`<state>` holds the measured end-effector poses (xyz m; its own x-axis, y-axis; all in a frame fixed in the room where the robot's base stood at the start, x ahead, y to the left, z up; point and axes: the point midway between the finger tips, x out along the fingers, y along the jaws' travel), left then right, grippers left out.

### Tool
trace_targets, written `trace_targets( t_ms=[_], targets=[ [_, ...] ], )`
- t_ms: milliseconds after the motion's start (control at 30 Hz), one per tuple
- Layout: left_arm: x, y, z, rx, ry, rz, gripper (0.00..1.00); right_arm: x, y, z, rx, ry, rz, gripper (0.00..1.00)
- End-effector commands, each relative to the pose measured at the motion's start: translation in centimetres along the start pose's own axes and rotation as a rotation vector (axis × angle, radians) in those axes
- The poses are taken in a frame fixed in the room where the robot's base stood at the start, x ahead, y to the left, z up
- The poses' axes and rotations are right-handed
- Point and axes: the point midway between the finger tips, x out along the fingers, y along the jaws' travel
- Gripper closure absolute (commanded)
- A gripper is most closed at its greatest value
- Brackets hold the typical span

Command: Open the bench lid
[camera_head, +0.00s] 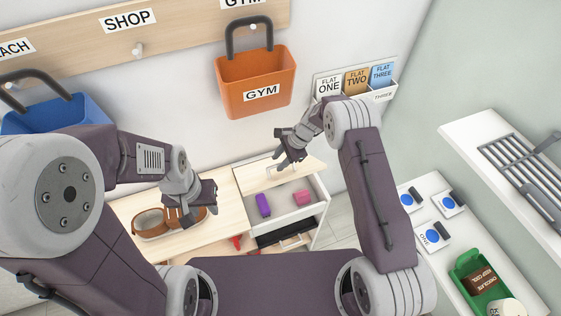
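The bench has a pale wooden top (225,234) on the left. Its lid appears to be the pale wooden panel (250,176) at the right, with a small handle on it. In front of the panel is an open white compartment (290,222) holding a purple item (263,205) and a pink item (302,196). My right gripper (281,166) points down at the panel's handle; I cannot tell whether they touch or whether the fingers are closed. My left gripper (187,219) hangs over a brown item (150,222) on the bench top and partly hides it; its finger opening is unclear.
An orange GYM bin (255,82) and a blue bin (55,110) hang on the wall. A card holder (382,92) is behind my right arm. At right are a white shelf with a rack (525,165) and a lower surface with a green box (470,277).

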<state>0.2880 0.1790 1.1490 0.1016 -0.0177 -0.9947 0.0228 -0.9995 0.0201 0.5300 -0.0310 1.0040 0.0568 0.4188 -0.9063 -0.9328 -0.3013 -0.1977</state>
Motion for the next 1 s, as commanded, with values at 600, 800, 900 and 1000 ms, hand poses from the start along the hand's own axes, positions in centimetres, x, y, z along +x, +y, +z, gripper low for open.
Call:
trace_targets(
  t_ms=[600,800,900,1000],
  targets=[
    [1.8,0.0,0.2,0.000,0.000,0.000,0.64,-4.2,0.0,-0.1,-0.001,0.000,-0.002,0.66],
    [2.6,-0.1,0.3,0.000,0.000,0.000,0.64,-8.0,0.0,0.0,-0.001,-0.001,-0.001,0.66],
    [2.7,-0.1,0.3,0.000,0.000,0.000,0.64,-8.9,0.1,0.0,0.000,-0.001,0.002,0.66],
    [2.7,-0.1,0.3,0.000,0.000,0.000,0.64,-9.2,0.1,0.0,0.000,-0.001,0.003,0.66]
  ],
)
